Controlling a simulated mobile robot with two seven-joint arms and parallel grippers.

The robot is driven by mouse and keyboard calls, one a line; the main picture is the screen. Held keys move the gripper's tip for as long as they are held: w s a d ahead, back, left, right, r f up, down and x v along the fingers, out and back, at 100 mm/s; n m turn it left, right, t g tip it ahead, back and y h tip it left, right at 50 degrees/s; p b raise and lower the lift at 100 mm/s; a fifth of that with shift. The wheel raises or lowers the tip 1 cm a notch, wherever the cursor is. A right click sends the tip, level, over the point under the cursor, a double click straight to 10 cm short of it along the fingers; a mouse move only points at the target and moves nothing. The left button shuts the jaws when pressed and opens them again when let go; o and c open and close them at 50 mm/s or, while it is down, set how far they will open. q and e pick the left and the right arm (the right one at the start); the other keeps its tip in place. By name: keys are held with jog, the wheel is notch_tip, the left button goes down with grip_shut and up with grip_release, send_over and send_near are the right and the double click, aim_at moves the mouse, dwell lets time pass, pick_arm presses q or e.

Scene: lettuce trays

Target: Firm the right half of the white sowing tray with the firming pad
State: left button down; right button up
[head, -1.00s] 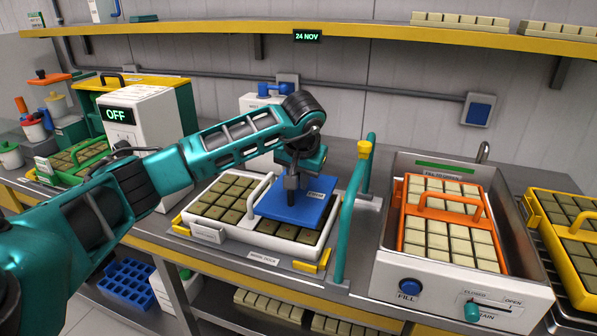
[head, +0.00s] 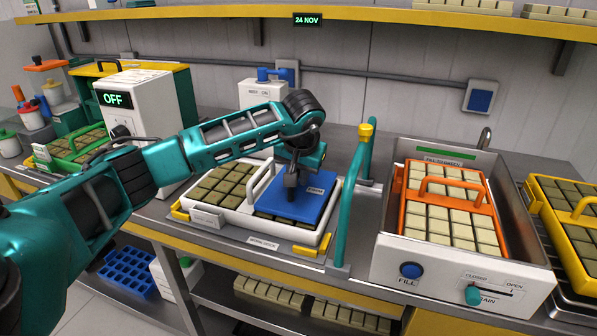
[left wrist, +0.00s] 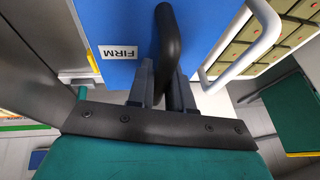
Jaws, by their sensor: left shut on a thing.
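The white sowing tray (head: 246,231) sits in the work dock, its left half showing brown soil blocks. The blue firming pad (head: 301,206), labelled FIRM, is over the tray's right half, level or nearly so; I cannot tell whether it presses on the blocks. My left gripper (head: 291,187) is shut on the pad's dark handle (left wrist: 168,40). In the left wrist view the blue pad (left wrist: 118,20) fills the upper middle, beside the tray's white handle (left wrist: 262,45). My right gripper is not in view.
A teal post frame (head: 350,200) with a yellow top stands just right of the tray. Beyond it is a metal sink (head: 385,240) holding an orange tray (head: 405,240). A white machine (head: 150,120) reading OFF stands at the back left.

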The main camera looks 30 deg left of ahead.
pick_arm(q)
jog(key=shift+f+b, duration=0.35)
jog(key=shift+f, duration=0.25)
dwell(0.7)
jog(key=shift+s+f, duration=0.15)
jog(key=shift+f, duration=0.15)
dwell(0.5)
jog(key=shift+r, duration=0.15)
notch_tip(320, 180, up, 6)
jog(key=p, duration=0.4)
jog(key=shift+p, duration=0.4)
jog(key=shift+r+p, duration=0.65)
jog(key=shift+r, duration=0.7)
jog(key=shift+f, duration=0.1)
